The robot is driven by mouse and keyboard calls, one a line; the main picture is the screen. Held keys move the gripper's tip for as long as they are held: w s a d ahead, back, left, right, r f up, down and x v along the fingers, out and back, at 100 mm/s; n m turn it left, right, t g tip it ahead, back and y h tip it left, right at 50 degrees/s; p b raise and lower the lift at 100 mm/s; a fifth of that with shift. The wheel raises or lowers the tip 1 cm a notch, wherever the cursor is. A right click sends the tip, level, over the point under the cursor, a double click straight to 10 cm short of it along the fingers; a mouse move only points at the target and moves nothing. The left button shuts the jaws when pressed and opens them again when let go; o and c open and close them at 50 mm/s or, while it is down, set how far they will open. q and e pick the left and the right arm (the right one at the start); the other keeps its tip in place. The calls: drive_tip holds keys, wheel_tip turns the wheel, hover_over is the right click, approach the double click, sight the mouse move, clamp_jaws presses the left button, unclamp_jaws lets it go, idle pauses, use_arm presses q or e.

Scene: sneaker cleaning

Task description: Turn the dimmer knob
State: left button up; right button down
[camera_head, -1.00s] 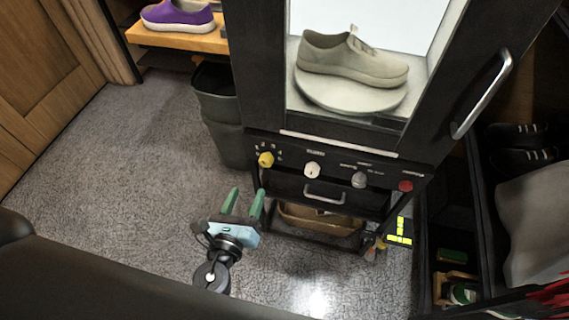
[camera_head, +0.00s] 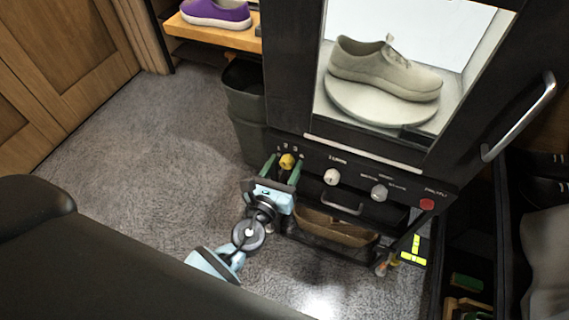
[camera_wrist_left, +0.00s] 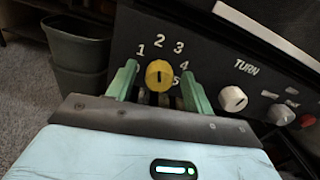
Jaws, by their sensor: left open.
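The control panel (camera_head: 360,172) under the display box carries a row of knobs. At its left end is a yellow knob (camera_head: 287,161) with numbers around it; it also shows in the wrist view (camera_wrist_left: 159,74), its dark pointer line roughly upright. To the right are a white knob (camera_head: 331,177) labelled "TURN…", a grey knob (camera_head: 379,193) and a red round control (camera_head: 427,204). Which is labelled dimmer is too small to read. My left gripper (camera_head: 284,170) is open, its green fingers on either side of the yellow knob, with small gaps visible. My right gripper is out of view.
A drawer handle (camera_head: 342,208) sits below the knobs, with a basket (camera_head: 335,229) on the shelf underneath. A dark bin (camera_head: 245,100) stands left of the panel. A grey sneaker (camera_head: 385,68) rests on a round platform behind the opening above. Floor at left is clear.

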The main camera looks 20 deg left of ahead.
use_arm(q)
drive_tip(key=shift+w, duration=0.35)
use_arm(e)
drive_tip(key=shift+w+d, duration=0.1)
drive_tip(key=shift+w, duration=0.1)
use_arm(q)
drive_tip(key=c, duration=1)
drive_tip(key=shift+f+n, duration=0.1)
drive_tip(key=shift+n, duration=0.3)
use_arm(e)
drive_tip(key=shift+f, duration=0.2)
use_arm(q)
drive_tip(key=shift+n+b, duration=0.75)
drive_tip(key=shift+n, duration=0.25)
drive_tip(key=n+b, duration=0.1)
drive_tip(key=n, duration=0.2)
drive_tip(key=shift+b, duration=0.3)
drive_tip(key=shift+a+n+b, duration=0.1)
drive_tip(key=shift+n+b, duration=0.4)
drive_tip(key=shift+n, duration=1)
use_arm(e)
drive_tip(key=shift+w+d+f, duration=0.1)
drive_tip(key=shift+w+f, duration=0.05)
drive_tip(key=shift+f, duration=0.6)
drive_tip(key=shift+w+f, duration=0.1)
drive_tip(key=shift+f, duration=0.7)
